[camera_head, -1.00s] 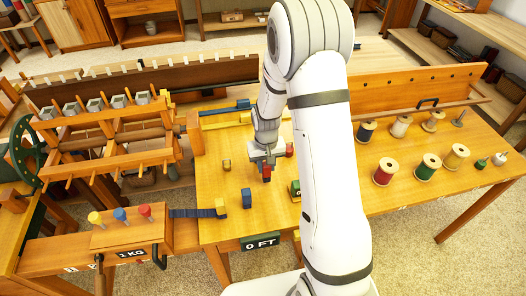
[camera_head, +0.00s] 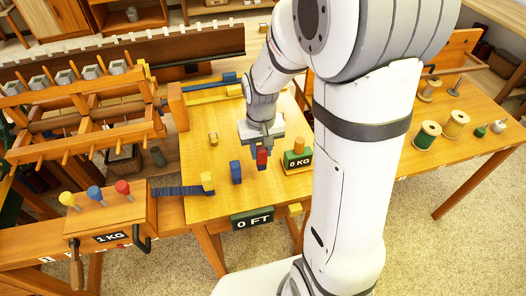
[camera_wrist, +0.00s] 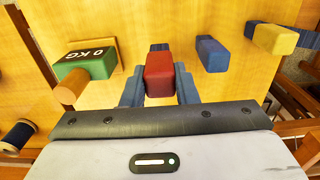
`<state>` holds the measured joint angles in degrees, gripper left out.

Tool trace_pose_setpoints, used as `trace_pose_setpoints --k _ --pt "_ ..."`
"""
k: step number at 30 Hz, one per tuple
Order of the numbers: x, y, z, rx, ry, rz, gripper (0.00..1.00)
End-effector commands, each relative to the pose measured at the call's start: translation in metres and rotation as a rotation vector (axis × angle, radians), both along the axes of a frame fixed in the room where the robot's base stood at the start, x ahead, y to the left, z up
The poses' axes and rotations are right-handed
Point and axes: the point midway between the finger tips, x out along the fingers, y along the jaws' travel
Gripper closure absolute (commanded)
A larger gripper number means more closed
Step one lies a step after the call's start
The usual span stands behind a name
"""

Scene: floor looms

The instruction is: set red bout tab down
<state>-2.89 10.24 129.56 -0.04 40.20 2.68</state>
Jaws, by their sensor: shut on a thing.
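The red bout tab (camera_head: 262,157) is a small red block with a blue lower part. It is held upright between the fingers of my gripper (camera_head: 259,153), just over the wooden table top (camera_head: 208,208). In the wrist view the red tab (camera_wrist: 159,75) sits between the two blue-grey fingers of my gripper (camera_wrist: 159,88), which is shut on it. I cannot tell whether its underside touches the table.
A blue block (camera_head: 236,172) stands left of my gripper. A green 0 KG block (camera_head: 298,160) with a wooden peg is close on the right. A small yellow block (camera_head: 213,139) and a blue strip with a yellow end (camera_head: 207,182) are left. Spools (camera_head: 427,135) stand farther right.

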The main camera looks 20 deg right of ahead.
Motion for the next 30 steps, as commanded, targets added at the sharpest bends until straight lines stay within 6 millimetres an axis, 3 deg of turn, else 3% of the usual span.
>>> trace_pose_setpoints --k 12,25,26,30 --pt "0.000 -0.001 -0.049 0.000 0.002 -0.001 0.96" --pt "0.001 -0.001 -0.058 0.000 -0.002 -0.002 0.96" --pt "0.001 -0.001 -0.057 0.000 -0.002 -0.002 0.72" --pt "0.000 -0.001 -0.056 0.000 -0.002 -0.002 0.60"
